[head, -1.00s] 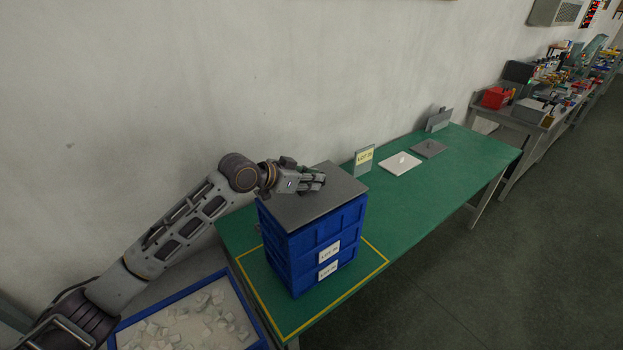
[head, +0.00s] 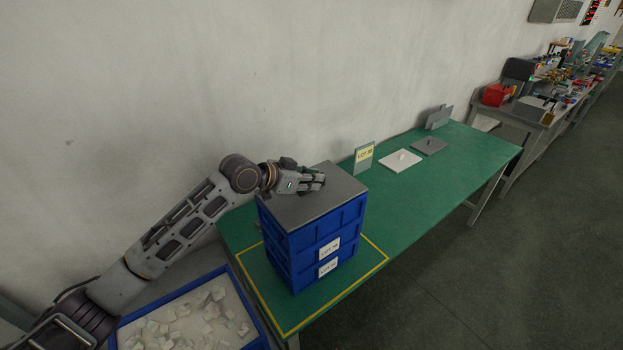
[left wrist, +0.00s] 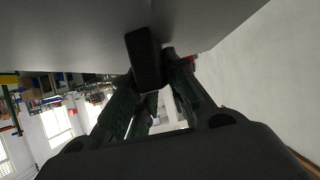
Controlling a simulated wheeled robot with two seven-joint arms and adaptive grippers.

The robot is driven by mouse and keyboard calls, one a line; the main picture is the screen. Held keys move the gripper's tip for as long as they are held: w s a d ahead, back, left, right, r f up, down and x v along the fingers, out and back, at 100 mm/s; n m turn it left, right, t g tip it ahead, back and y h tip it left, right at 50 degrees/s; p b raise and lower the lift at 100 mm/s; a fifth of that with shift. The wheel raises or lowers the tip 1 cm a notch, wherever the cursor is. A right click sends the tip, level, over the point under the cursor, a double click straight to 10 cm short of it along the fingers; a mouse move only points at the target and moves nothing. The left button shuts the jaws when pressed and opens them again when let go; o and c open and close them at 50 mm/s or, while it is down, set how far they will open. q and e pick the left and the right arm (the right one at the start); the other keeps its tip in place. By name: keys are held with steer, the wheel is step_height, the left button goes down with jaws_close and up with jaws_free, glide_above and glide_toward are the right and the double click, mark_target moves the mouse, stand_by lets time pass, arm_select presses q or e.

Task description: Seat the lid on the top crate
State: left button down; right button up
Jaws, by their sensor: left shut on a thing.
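The grey lid (head: 318,202) lies flat over the top blue crate (head: 338,226) of a stack in the head view. Its edges line up closely with the crate's walls; whether it is fully down I cannot tell. My left gripper (head: 318,182) is over the lid's middle, shut on the lid's handle, which the fingers mostly hide in the head view. In the left wrist view the dark handle (left wrist: 144,60) shows at the fingers (left wrist: 155,85), against the lid's grey surface (left wrist: 80,35). My right gripper is not in view.
The stack, labelled on its front, stands inside a yellow outline (head: 370,272) on the green table (head: 440,180). A white plate (head: 400,161), a grey plate (head: 429,146) and a lot sign (head: 364,157) stand farther back. A blue-rimmed bin (head: 262,325) of pale pieces is at the lower left.

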arm_select(q)
steer(key=shift+f, duration=0.4)
steer(key=c, duration=1.3)
jaws_free()
steer(key=shift+s+a, duration=0.1)
steer(key=shift+p+v, duration=1.3)
steer(key=shift+v, duration=1.1)
steer(key=shift+p+v, duration=0.35)
steer(key=shift+v, duration=0.65)
steer(key=shift+s+a+r, duration=0.1)
steer(key=shift+a+r, duration=0.05)
steer(key=shift+a, duration=0.05)
steer(key=shift+r, duration=2)
